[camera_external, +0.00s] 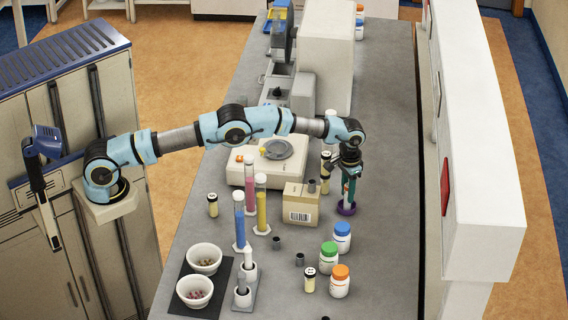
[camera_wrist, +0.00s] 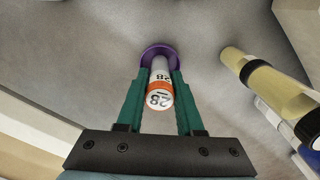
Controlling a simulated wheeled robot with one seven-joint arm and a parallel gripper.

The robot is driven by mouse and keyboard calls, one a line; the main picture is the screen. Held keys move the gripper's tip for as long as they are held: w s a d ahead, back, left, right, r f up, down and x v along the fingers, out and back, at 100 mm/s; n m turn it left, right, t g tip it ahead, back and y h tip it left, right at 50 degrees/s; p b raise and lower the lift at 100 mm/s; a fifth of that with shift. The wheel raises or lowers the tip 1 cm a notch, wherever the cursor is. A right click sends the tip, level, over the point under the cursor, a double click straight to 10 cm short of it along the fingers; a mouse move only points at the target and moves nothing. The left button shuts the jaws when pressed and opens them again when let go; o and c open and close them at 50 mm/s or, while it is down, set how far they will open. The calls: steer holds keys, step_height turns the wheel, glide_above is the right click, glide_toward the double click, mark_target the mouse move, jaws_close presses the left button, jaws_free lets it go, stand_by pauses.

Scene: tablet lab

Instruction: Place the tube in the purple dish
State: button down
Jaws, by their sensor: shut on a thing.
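The tube (camera_wrist: 159,92) is a white and orange cylinder marked "28", seen in the wrist view between the two green fingers of my gripper (camera_wrist: 160,95). My gripper is shut on it. The purple dish (camera_wrist: 150,50) lies at the far end of the tube, just past the fingertips. In the external view my gripper (camera_external: 348,190) points down right above the purple dish (camera_external: 346,209). The tube is mostly hidden by the fingers there. I cannot tell whether its lower end touches the dish.
A cardboard box (camera_external: 301,204) stands just left of the dish. Bottles with blue (camera_external: 342,236), green (camera_external: 328,257) and orange (camera_external: 340,281) lids stand nearer the camera. Tall blue (camera_external: 239,219) and yellow (camera_external: 262,205) cylinders stand further left. The bench right of the dish is clear up to the white partition (camera_external: 470,130).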

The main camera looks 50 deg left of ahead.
steer(key=c, duration=0.5)
jaws_free()
steer(key=shift+c, duration=0.2)
